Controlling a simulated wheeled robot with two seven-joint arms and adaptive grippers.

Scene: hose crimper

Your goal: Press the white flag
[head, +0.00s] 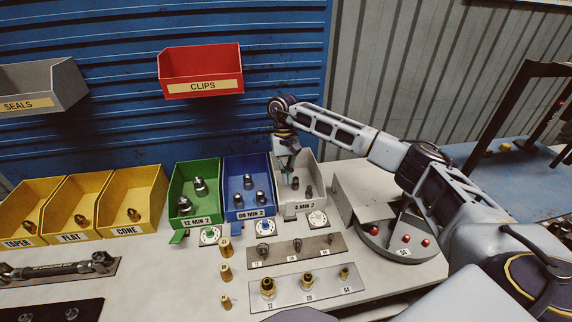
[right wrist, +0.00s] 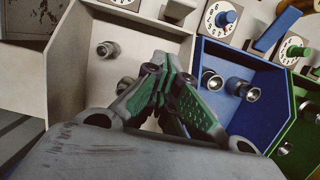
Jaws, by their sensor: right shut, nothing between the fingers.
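In the right wrist view the white flag (right wrist: 178,10) shows at the top edge, beyond the bin's front wall. My right gripper (head: 286,163) points down over the white bin, behind the flag and apart from it. In the right wrist view its green-padded fingertips (right wrist: 158,66) are together, with nothing between them. My left gripper is not in view.
The blue bin (head: 233,213) and green bin (head: 183,222) stand to the left, with a blue flag (head: 238,229) and a green flag (head: 178,237) in front. Metal fittings lie in the bins. A plate with brass fittings (head: 306,291) lies nearer. A grey machine (head: 370,197) stands right.

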